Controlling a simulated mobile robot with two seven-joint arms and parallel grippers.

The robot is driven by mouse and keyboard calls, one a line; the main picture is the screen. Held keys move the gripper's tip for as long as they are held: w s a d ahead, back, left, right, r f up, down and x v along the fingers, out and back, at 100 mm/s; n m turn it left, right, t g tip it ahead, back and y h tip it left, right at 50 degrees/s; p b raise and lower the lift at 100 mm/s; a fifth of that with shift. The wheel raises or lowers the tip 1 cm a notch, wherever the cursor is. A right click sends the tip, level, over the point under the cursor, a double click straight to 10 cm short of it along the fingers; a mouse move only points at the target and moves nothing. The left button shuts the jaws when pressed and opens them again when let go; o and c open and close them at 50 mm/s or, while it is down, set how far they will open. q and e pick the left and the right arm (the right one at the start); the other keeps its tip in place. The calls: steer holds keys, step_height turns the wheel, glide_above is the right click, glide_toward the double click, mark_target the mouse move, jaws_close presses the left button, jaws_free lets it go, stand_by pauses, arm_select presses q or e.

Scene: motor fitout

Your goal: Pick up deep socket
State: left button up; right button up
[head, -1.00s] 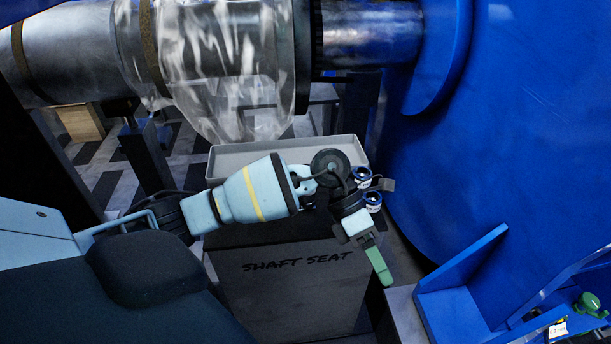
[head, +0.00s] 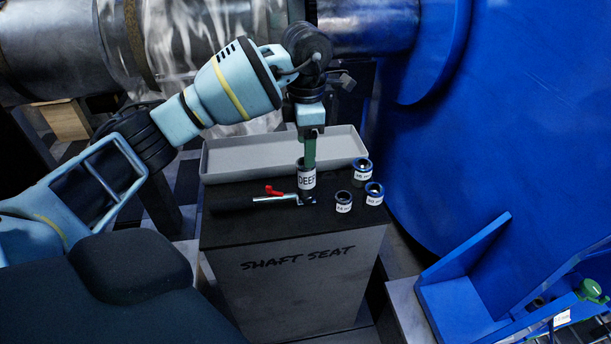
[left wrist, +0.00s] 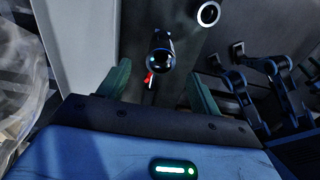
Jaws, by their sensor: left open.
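The deep socket (head: 307,181), a dark cylinder with a white label reading DEEP, stands upright on the black top of the SHAFT SEAT stand. My left gripper (head: 309,154) points down from above, with its green finger at the socket's top in the head view. In the left wrist view the socket (left wrist: 161,60) shows end-on between the two spread green fingers of my left gripper (left wrist: 158,76). The gripper is open and I see gaps on both sides of the socket. My right gripper is in neither view.
A ratchet (head: 272,199) with a red lever and black handle lies beside the deep socket. Several short labelled sockets (head: 343,201) stand to the right. A grey tray (head: 230,174) lies behind. The stand (head: 290,285) abuts a big blue housing (head: 490,150) on the right.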

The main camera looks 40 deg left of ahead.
arm_select(q)
steer(key=shift+d+f, duration=0.1)
steer(key=shift+f, duration=3.1)
steer(key=shift+r, duration=0.1)
steer(key=c, duration=1.2)
steer(key=shift+c, duration=0.2)
steer(key=shift+r, duration=0.55)
steer(key=shift+s+d+r, duration=0.15)
steer(key=shift+d+r, duration=0.05)
steer(key=shift+r, duration=0.45)
steer(key=shift+s+d+r, duration=0.15)
steer(key=shift+d+r, duration=0.05)
steer(key=shift+r, duration=0.4)
steer(key=s+d+r, duration=0.1)
steer(key=s+d, duration=0.7)
steer(key=d, duration=0.4)
steer(key=shift+s+d+r, duration=0.2)
steer(key=shift+s+d, duration=0.05)
